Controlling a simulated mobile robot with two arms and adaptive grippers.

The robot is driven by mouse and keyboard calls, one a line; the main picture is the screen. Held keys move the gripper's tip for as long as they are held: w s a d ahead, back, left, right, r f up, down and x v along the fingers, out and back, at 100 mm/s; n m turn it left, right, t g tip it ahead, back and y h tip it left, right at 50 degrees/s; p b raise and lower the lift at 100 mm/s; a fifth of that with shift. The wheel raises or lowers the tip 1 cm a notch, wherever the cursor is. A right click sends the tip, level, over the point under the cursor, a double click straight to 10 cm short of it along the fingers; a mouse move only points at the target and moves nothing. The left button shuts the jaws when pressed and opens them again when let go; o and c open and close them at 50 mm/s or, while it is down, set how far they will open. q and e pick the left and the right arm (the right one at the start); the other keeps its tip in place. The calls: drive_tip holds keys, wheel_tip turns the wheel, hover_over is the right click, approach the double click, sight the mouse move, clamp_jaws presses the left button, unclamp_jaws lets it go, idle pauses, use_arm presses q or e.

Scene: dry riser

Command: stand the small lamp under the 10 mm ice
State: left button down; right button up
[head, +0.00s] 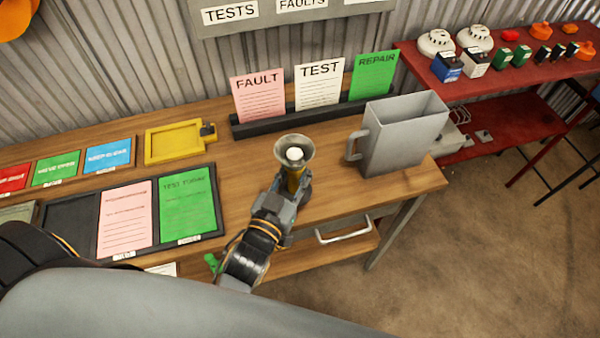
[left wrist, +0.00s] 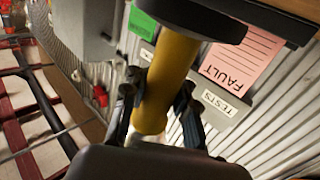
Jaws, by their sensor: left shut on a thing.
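The small lamp (head: 294,151) has a flared grey head with a white bulb and a yellow body. In the head view it stands roughly upright over the front part of the wooden bench. My left gripper (head: 291,190) is shut around its yellow body, below the head. In the left wrist view the yellow body (left wrist: 166,85) runs between the two dark fingers of the gripper (left wrist: 157,105), with the dark wide head above. Whether its base touches the bench is hidden. I see no ice in either view. My right gripper is not in view.
A grey jug (head: 403,135) stands right of the lamp. Behind are FAULT (head: 258,98), TEST (head: 319,85) and REPAIR (head: 373,76) cards in a black rack (head: 290,121). A yellow frame (head: 175,144) and a card tray (head: 216,237) lie left. A red shelf (head: 500,73) holds detectors.

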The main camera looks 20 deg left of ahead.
sight(300, 176)
use_arm(q)
drive_tip(key=shift+w+f, duration=0.45)
drive_tip(key=shift+w, duration=0.1)
drive_tip(key=shift+w+f, duration=0.15)
drive_tip(key=shift+f, duration=0.8)
drive_tip(key=shift+w+f, duration=0.1)
drive_tip(key=shift+f, duration=0.8)
drive_tip(key=c, duration=1.7)
unclamp_jaws()
drive_tip(key=shift+f, duration=0.3)
drive_tip(key=o, duration=0.7)
drive_tip(key=shift+s, duration=0.1)
drive_tip(key=shift+c, duration=0.2)
